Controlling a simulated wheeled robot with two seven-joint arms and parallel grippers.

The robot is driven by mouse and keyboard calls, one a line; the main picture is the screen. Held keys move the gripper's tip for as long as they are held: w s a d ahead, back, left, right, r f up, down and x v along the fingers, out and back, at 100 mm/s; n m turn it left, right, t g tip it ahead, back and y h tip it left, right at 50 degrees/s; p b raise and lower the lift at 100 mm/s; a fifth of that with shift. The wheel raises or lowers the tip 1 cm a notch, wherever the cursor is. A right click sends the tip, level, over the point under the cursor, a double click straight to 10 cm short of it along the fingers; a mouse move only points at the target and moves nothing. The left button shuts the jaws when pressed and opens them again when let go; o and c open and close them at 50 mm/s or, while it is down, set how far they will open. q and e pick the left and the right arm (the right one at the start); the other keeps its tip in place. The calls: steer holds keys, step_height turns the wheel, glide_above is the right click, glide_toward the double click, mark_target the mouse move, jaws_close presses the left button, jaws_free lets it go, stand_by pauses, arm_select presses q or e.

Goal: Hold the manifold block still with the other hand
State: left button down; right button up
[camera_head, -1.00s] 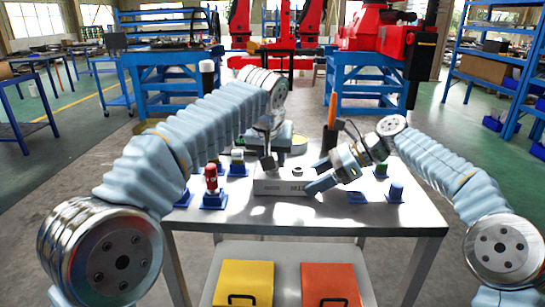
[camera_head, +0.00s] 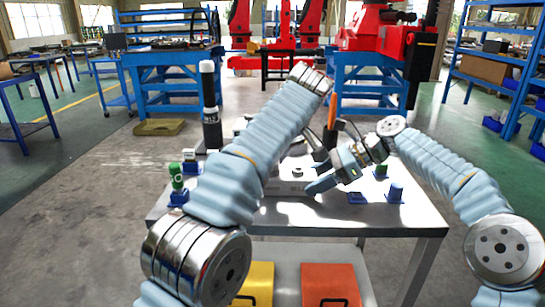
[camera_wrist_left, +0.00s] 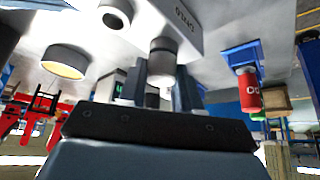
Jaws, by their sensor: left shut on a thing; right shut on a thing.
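The pale manifold block (camera_head: 288,188) lies on the table, its left part hidden behind my left arm. My right gripper (camera_head: 322,183) is at its right end, shut on it. In the left wrist view, which looks upside down, the left gripper (camera_wrist_left: 158,88) is shut on a grey cylindrical fitting (camera_wrist_left: 163,58). The fitting is close to the lettered face of the block (camera_wrist_left: 185,22). I cannot tell whether it is seated in the block.
A green cylinder (camera_head: 177,176) stands in a blue holder at the table's left. A red cylinder (camera_wrist_left: 248,95) in a blue holder shows in the wrist view. Blue holders (camera_head: 395,194) stand at right. A tall black cylinder (camera_head: 210,110) stands at back left. Yellow and orange boxes (camera_head: 331,284) are below.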

arm_select(q)
steer(key=shift+a+n+y, duration=0.1)
steer(key=shift+n+y, duration=0.2)
steer(key=shift+n, duration=0.3)
steer(key=c, duration=0.7)
jaws_free()
steer(key=shift+c, duration=0.8)
steer(key=shift+r, duration=0.1)
